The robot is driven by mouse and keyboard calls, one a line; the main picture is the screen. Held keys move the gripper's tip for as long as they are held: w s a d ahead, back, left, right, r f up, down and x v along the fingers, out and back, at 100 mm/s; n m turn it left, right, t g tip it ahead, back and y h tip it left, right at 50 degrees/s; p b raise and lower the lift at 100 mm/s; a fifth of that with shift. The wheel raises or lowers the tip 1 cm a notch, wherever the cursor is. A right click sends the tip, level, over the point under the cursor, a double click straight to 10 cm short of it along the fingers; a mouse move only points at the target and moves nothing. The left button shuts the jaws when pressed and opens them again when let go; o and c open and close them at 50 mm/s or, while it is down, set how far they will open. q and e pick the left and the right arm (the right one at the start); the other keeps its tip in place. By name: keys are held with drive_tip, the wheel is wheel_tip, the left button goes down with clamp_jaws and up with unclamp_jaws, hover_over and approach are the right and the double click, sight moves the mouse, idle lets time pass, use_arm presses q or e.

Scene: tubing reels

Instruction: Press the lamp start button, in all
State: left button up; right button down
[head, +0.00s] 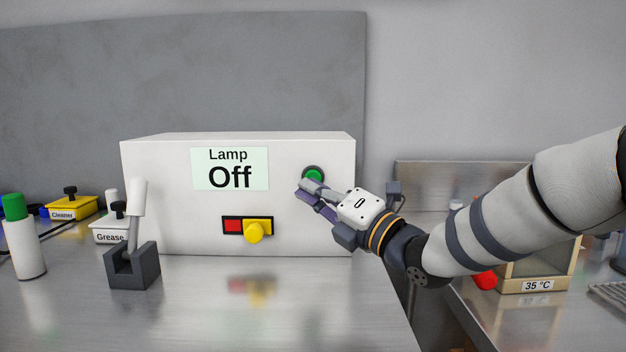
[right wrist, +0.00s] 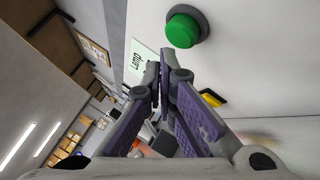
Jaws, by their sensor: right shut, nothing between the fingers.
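The lamp box (head: 160,190) is a white case on the metal bench, and its display (head: 230,169) reads "Lamp Off". The green round start button (head: 313,173) with a dark ring is at the upper right of its front face. It also shows in the right wrist view (right wrist: 183,30), above the fingertips and apart from them there. My right gripper (head: 303,190) is shut and empty, its fingertips just below and left of the button in the head view. The right wrist view shows the gripper's fingers (right wrist: 157,78) together. Whether they touch the box is unclear. My left gripper is not in view.
A yellow knob (head: 254,232) on a red and yellow switch sits low on the box. A white lever in a dark base (head: 132,267) stands in front at left. A green-capped bottle (head: 24,240) and "Grease" and "Cleaner" boxes are further left. The bench front is clear.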

drive_tip(key=shift+w, duration=0.15)
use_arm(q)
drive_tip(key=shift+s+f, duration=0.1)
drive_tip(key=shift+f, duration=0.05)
use_arm(e)
drive_tip(key=shift+w, duration=0.3)
use_arm(q)
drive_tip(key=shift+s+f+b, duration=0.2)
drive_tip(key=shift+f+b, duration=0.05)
drive_tip(key=shift+b, duration=0.05)
use_arm(e)
drive_tip(key=shift+w, duration=0.45)
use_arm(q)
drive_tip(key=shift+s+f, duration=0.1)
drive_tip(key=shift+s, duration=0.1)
use_arm(e)
drive_tip(key=shift+w+d+r, duration=0.15)
drive_tip(key=shift+w+r, duration=0.05)
drive_tip(key=shift+r, duration=0.15)
idle(0.6)
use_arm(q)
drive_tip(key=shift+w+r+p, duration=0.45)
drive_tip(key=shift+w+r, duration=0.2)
use_arm(e)
drive_tip(key=shift+s+f, duration=0.35)
drive_tip(key=shift+s, duration=0.5)
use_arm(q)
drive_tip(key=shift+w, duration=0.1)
use_arm(e)
drive_tip(key=shift+s, duration=0.1)
